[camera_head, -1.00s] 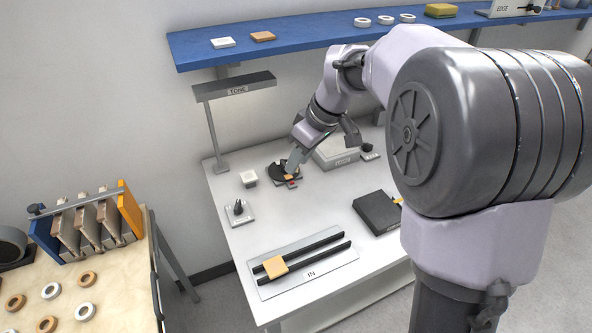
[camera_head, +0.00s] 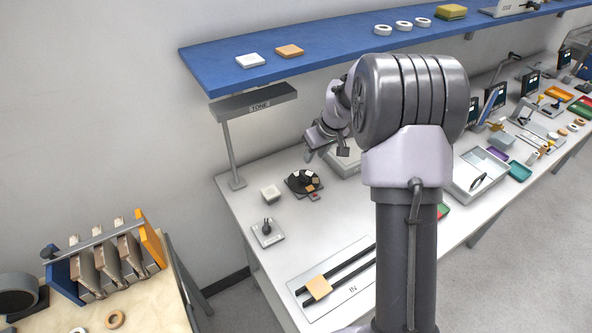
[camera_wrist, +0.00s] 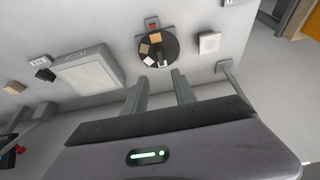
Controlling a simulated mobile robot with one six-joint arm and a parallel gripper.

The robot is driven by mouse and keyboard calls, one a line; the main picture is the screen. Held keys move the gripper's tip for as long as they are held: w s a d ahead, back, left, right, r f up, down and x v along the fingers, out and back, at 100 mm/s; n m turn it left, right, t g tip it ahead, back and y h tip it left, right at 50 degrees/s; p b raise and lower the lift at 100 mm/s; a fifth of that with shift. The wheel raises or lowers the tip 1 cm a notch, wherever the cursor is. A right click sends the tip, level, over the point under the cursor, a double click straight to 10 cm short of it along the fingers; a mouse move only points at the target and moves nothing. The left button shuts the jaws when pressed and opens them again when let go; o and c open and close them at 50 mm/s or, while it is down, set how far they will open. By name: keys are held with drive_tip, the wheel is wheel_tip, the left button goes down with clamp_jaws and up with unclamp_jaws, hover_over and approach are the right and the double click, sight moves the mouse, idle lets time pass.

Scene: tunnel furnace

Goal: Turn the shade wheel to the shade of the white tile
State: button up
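The shade wheel (camera_head: 300,185) is a dark disc with a black central knob and tan, brown and white patches, lying on the white bench. It also shows in the wrist view (camera_wrist: 171,47). A small red-marked piece (camera_head: 314,196) sits at its rim, with a tan-orange patch nearest it. The white tile (camera_head: 270,193) lies on the bench left of the wheel; in the wrist view it is right of the wheel (camera_wrist: 209,43). My gripper (camera_wrist: 160,78) is open and empty, its fingers apart and clear of the wheel. In the head view its fingertips are hard to make out.
A TONE lamp (camera_head: 254,103) stands over the bench's back left. A knob on a plate (camera_head: 267,232) and the IN rack (camera_head: 300,293) with a tan tile (camera_head: 318,288) lie toward the front. The blue shelf (camera_head: 340,55) overhangs behind.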

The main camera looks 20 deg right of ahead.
sight(304, 174)
drive_tip(key=b+x, duration=0.2)
drive_tip(key=x, duration=1.1)
drive_tip(key=shift+a+f+b, duration=0.1)
drive_tip(key=shift+f+b, duration=0.2)
drive_tip(key=shift+b, duration=0.05)
clamp_jaws()
